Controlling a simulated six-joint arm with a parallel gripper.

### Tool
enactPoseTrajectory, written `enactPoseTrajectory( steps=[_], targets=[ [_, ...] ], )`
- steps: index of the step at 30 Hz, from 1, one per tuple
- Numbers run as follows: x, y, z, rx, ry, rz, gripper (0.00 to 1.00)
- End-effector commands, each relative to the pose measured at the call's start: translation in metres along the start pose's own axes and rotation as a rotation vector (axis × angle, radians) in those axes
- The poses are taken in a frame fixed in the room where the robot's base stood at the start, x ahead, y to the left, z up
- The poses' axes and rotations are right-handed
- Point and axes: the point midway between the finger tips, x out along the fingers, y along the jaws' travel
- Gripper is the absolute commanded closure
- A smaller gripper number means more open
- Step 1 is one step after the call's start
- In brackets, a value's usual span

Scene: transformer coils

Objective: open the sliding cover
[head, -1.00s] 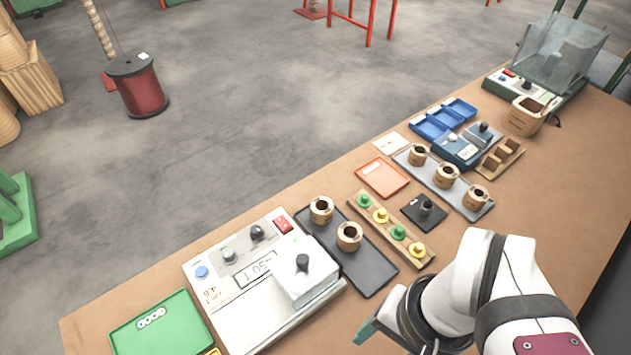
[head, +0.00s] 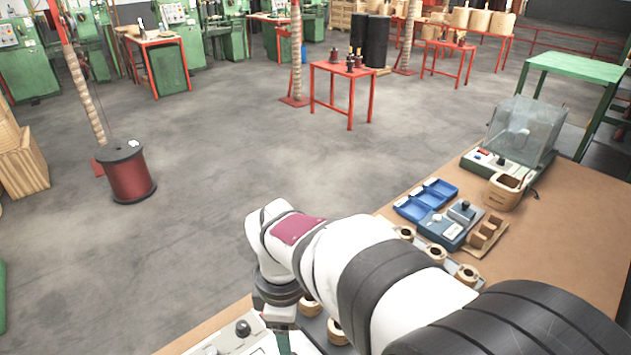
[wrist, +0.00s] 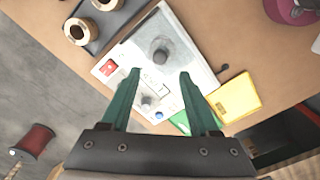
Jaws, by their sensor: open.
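A white tester (wrist: 128,52) lies below my gripper in the wrist view, and its edge shows at the bottom of the head view (head: 215,345). A pale grey cover (wrist: 178,42) with a dark round knob (wrist: 160,57) sits on the tester. My gripper (wrist: 160,74) is open, its two green fingers spread apart with nothing between them. The knob appears just beyond the fingertips, roughly centred between them; I cannot tell the height gap. In the head view my arm hides the cover, and only part of a green finger (head: 283,342) shows.
Two coils stand on a dark tray (wrist: 92,40) beside the tester. A yellow card (wrist: 236,97) and a green tray (wrist: 180,122) lie on its other side. Farther right are blue bins (head: 425,199) and a clear box (head: 520,130). Bare bench (head: 570,215) lies at the right.

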Motion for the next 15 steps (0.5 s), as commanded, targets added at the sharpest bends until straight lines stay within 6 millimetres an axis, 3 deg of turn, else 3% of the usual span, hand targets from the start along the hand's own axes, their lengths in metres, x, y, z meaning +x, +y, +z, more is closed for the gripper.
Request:
enactPoseTrajectory(
  steps=[3,6,15],
  targets=[
    [0.034,-0.001,0.001,0.001,-0.002,-0.006,0.38],
    [0.054,-0.001,0.001,0.002,-0.002,-0.004,0.38],
    [0.075,0.0,0.0,0.003,0.001,0.0,0.38]
  ],
)
